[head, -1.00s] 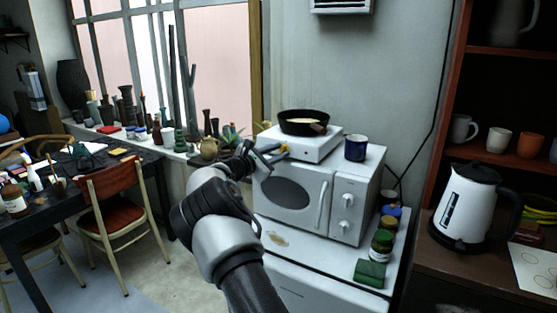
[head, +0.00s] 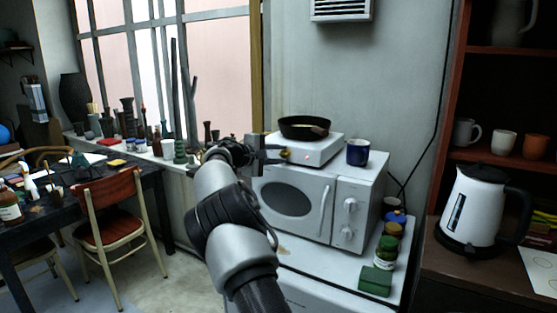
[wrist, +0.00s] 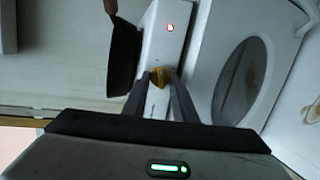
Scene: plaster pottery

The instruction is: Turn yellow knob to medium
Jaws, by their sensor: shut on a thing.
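The yellow knob (wrist: 159,76) is on the front face of the white hot plate (head: 322,153), seen between my fingertips in the wrist view. My gripper (wrist: 160,88) is shut on the knob, with one finger on each side; it also shows in the head view (head: 284,155), reaching in from the left. The fingers hide part of the knob, and I cannot read its setting. A small red light (wrist: 170,28) glows on the hot plate's front face beside the knob. A dark frying pan (head: 304,127) sits on top of the hot plate.
The hot plate stands on a white microwave (head: 300,205), beside a dark blue mug (head: 357,152). Jars (head: 387,252) and a green block (head: 375,281) stand to the microwave's right. A red chair (head: 110,205) is at the left.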

